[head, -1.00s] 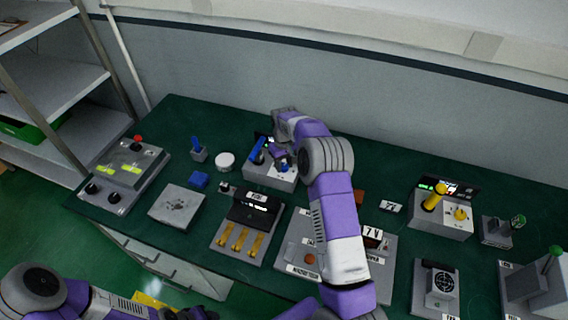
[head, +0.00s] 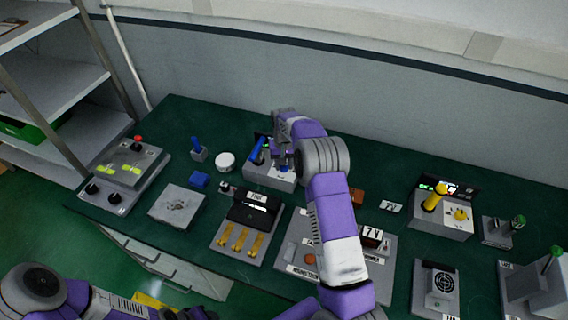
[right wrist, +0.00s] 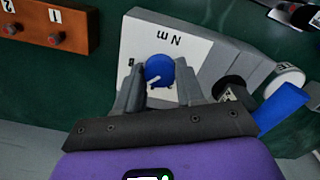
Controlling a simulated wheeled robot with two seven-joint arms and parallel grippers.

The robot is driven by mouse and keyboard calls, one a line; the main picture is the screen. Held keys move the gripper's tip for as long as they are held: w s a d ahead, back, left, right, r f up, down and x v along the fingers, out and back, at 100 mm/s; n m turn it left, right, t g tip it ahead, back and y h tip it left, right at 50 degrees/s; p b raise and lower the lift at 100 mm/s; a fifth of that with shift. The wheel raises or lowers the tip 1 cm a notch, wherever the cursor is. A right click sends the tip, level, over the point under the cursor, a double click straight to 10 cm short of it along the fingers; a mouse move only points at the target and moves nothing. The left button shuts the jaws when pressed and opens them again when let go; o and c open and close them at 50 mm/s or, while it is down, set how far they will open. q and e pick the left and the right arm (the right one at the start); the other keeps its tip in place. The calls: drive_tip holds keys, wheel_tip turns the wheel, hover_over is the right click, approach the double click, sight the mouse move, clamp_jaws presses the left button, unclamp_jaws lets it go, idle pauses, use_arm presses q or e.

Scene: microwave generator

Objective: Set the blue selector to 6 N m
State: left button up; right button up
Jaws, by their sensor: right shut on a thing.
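My right gripper (right wrist: 161,83) is shut on the knob, one finger on each side. The pointer line slants across the knob's lower part. The scale numbers are mostly hidden by the fingers. In the head view, the selector's box (head: 262,173) stands at the table's back, with my right gripper (head: 284,158) over its right part. My left gripper is out of view.
A blue lever (head: 257,149) rises from the same box, left of my gripper. A brown box with two red buttons (right wrist: 54,40) is nearby in the wrist view.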

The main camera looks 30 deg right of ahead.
drive_tip(key=shift+r, duration=0.1)
drive_tip(key=o, duration=1)
drive_tip(key=shift+o, duration=0.2)
wheel_tip(320, 180, up, 8)
drive_tip(key=shift+f, duration=0.25)
